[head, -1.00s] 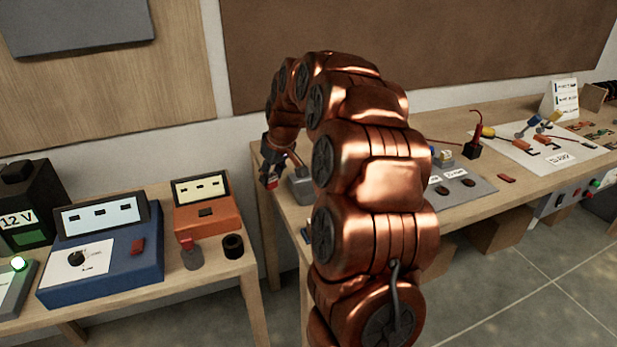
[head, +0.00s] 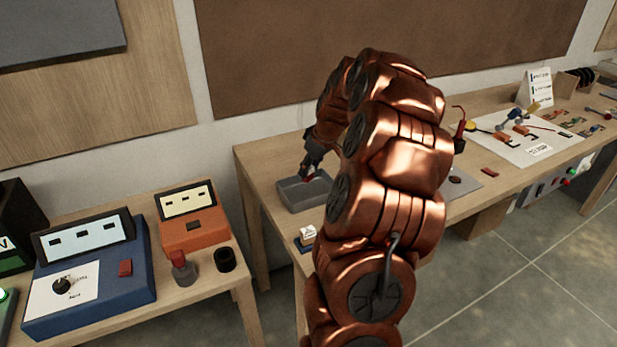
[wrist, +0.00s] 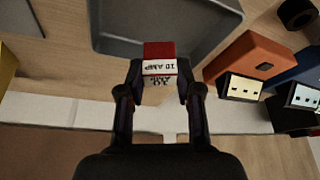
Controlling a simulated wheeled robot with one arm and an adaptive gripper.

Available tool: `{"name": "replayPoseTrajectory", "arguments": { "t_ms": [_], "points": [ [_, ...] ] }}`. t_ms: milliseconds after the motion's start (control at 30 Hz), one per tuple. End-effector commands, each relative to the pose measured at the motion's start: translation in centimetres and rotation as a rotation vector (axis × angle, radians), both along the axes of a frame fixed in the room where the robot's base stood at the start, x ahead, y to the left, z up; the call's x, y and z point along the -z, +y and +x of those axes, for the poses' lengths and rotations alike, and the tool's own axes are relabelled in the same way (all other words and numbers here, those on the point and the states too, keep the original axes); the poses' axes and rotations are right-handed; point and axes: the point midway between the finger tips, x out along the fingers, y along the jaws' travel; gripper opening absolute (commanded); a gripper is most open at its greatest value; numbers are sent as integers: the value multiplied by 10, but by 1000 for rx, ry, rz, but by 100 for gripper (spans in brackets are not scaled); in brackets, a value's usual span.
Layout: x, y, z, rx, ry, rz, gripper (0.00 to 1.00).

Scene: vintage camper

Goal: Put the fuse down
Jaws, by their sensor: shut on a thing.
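The fuse (wrist: 159,52) is a small red block with a white "10 AMP" label. My gripper (wrist: 160,78) is shut on it, with a dark finger on each side. In the wrist view the fuse overlaps the near edge of a grey open tray (wrist: 118,25). In the head view my gripper (head: 309,174) is over the grey tray (head: 298,203) on the long wooden bench, with a speck of red at its tips. I cannot tell whether the fuse touches the tray.
A small blue item with a white top (head: 306,236) sits near the bench's front edge. A separate table holds an orange meter box (head: 193,237), a blue meter box (head: 88,290) and a black ring (head: 225,260). My arm hides the bench's middle.

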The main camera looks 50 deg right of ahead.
Motion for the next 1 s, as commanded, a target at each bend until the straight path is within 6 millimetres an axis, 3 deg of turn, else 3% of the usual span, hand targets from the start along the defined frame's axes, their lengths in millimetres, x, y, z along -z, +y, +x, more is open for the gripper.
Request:
{"name": "replayPoseTrajectory", "arguments": {
  "t_ms": [400,800,833,1000],
  "points": [
    [42,2,1,-2,1,1,11],
    [48,2,1,-2,-1,-1,11],
    [47,2,1,-2,-1,-1,36],
    [46,2,2,-2,-1,-1,54]
  ]
}}
